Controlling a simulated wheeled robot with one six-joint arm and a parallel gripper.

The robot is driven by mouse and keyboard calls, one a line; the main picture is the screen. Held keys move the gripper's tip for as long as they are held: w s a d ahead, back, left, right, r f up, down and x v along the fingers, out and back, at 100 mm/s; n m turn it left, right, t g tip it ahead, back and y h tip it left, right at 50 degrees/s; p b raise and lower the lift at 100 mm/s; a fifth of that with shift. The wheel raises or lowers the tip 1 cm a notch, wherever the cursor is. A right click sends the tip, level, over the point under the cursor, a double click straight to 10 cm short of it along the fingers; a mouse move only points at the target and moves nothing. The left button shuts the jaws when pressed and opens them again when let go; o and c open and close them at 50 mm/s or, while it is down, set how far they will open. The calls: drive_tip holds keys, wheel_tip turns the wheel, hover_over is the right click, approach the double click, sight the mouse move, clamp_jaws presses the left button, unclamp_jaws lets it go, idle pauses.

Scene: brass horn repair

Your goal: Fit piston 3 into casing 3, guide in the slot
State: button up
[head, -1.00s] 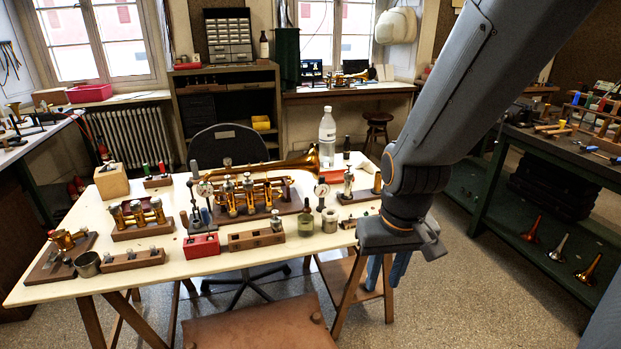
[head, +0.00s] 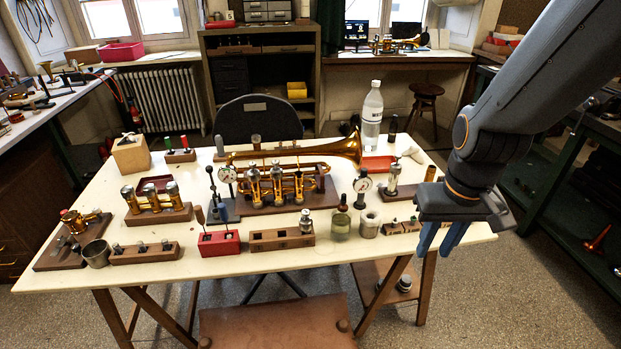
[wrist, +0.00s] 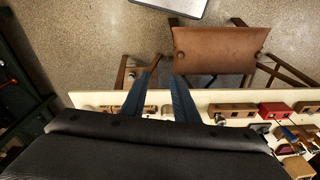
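The brass horn (head: 330,152) lies on a wooden stand (head: 235,207) mid-table, its upright valve casings (head: 276,184) in a row. I cannot tell from here which casing is number 3 or whether its slot is clear. A wooden block (head: 270,240) stands in front of the horn, with a silver piston-like part (head: 306,221) upright at its right end; no number is readable. My gripper (head: 441,240) hangs at the table's right front edge, right of the horn and block. Its two blue fingers are apart and empty, also in the wrist view (wrist: 160,98).
A red block (head: 220,243), glass jar (head: 340,224), metal tin (head: 369,223) and dial gauge (head: 362,187) crowd the front and middle. A clear bottle (head: 371,115) stands at the back. A brown stool-like seat (head: 280,325) is below the front edge. Bare tabletop shows at front right.

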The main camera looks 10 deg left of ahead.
drive_tip(key=w+a+n, duration=0.7)
drive_tip(key=w, duration=0.2)
drive_tip(key=n+g+y+b, duration=0.1)
drive_tip(key=n+g, duration=0.1)
drive_tip(key=n, duration=1.5)
hover_over(306, 211)
drive_tip(key=f, duration=0.4)
drive_tip(key=shift+w+d+f, duration=0.2)
drive_tip(key=shift+w+d, duration=0.05)
drive_tip(key=shift+d, duration=0.15)
drive_tip(key=shift+f+n, duration=0.3)
drive_tip(key=shift+s+a+f+p, duration=0.2)
drive_tip(key=shift+f+p, duration=0.3)
drive_tip(key=shift+f, duration=1.2)
drive_tip(key=shift+s+a+f+p, duration=0.15)
drive_tip(key=shift+f+p, duration=0.35)
drive_tip(key=shift+f, duration=1.2)
drive_tip(key=shift+w, duration=0.1)
clamp_jaws()
wheel_tip(306, 211, up, 10)
drive_tip(key=p, duration=0.4)
